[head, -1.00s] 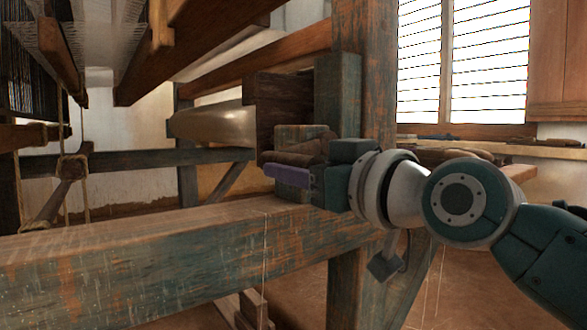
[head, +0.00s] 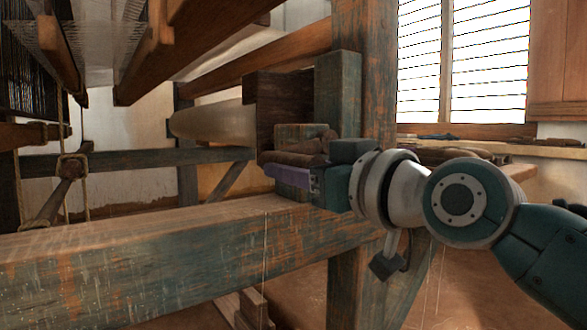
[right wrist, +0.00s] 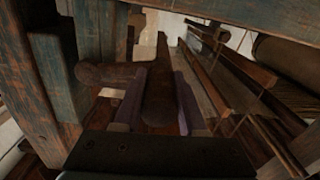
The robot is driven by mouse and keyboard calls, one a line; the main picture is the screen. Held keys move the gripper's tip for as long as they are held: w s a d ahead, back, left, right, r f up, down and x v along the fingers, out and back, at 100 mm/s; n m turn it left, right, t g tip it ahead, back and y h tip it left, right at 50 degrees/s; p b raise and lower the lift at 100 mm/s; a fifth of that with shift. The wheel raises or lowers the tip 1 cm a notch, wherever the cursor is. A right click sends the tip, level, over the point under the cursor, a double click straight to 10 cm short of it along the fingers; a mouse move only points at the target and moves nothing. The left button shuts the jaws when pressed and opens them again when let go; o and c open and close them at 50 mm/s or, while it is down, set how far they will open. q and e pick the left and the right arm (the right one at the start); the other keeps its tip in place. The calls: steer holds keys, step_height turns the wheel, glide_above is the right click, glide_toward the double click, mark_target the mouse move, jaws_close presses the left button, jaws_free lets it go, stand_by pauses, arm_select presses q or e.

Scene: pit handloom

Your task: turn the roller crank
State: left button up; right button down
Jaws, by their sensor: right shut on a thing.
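The roller (head: 215,122) is a pale smooth cylinder that runs into a dark wooden block (head: 280,95) by the loom post. A brown wooden crank handle (head: 293,157) shows in front of that block, just above my right gripper (head: 287,174). In the right wrist view the rounded handle (right wrist: 159,92) lies lengthwise between the two purple fingers of my right gripper (right wrist: 158,105), which is shut on it. Part of the crank is hidden by my gripper in the head view. My left gripper is not in view.
A thick weathered beam (head: 180,245) crosses below my gripper. An upright post (head: 362,100) stands close behind my wrist. A shelf (head: 480,148) with small items runs under the window. Loom frames and threads (head: 95,35) hang at upper left.

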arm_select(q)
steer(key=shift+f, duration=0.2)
arm_select(e)
steer(key=shift+d+f, duration=0.1)
steer(key=shift+f, duration=0.05)
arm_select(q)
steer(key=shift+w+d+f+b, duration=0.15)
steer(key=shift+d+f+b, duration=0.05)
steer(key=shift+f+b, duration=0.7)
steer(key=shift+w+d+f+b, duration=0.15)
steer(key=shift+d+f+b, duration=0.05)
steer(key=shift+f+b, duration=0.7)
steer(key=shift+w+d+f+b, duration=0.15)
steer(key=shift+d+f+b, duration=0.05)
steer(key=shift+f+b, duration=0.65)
arm_select(e)
steer(key=w+d+f+n, duration=0.3)
steer(key=f+n, duration=0.3)
steer(key=n, duration=0.3)
steer(key=shift+d+f, duration=0.2)
steer(key=shift+d, duration=0.25)
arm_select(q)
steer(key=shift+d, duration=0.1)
arm_select(e)
steer(key=shift+c, duration=2.4)
jaws_free()
